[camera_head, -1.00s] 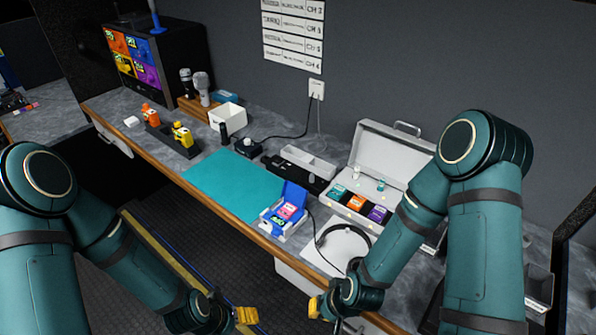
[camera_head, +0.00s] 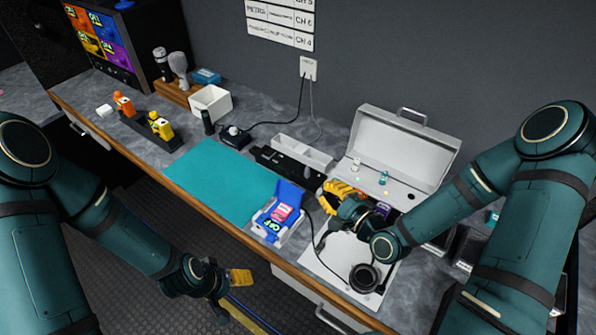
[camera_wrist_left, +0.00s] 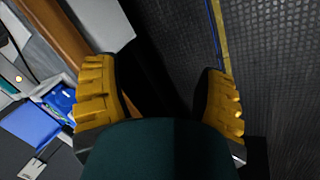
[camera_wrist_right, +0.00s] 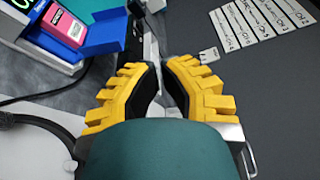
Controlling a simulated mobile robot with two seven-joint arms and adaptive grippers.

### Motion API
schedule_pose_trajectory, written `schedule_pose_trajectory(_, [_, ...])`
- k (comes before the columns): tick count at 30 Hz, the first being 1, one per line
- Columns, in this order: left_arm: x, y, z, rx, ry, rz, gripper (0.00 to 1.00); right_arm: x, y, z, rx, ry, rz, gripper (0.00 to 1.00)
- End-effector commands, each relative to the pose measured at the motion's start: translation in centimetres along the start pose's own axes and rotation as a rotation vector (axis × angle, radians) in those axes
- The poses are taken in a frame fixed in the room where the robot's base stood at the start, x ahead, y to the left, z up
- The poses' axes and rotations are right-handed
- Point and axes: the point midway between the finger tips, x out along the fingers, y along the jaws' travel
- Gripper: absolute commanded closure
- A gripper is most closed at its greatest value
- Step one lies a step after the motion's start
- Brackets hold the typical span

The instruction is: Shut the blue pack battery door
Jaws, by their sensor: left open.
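The blue pack (camera_head: 272,222) sits near the table's front edge in a white-and-blue housing. Its blue battery door (camera_head: 289,193) stands raised at the back, and a pink battery (camera_head: 282,212) shows inside. The raised door also shows in the right wrist view (camera_wrist_right: 118,34) and the left wrist view (camera_wrist_left: 28,122). My right gripper (camera_head: 338,193) is over the table, to the right of the door and apart from it. Its fingers are close together with a narrow gap and nothing seen between them. My left gripper (camera_head: 240,277) is open and empty, low in front of the table.
A headset (camera_head: 366,277) on a white sheet lies right of the pack. An open grey case (camera_head: 405,145) stands behind my right gripper, with a dark tray (camera_head: 284,166) to its left. The teal mat (camera_head: 215,180) is clear. A cable runs beside the pack.

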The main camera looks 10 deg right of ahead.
Motion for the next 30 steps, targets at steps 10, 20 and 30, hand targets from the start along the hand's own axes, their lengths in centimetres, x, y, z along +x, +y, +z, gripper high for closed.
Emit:
schedule_pose_trajectory(10, [6.8,-2.5,2.0,0.005,-0.030,-0.007,0.29,0.7,6.6,-2.3,-0.001,0.002,0.004,1.00])
schedule_pose_trajectory(20, [7.3,-2.6,2.1,0.007,-0.032,-0.008,0.29,2.1,6.9,-2.4,-0.002,-0.002,0.004,1.00])
schedule_pose_trajectory(30, [7.5,-2.7,2.2,0.008,-0.033,-0.007,0.29,7.8,7.0,-2.4,-0.002,-0.001,0.004,1.00])
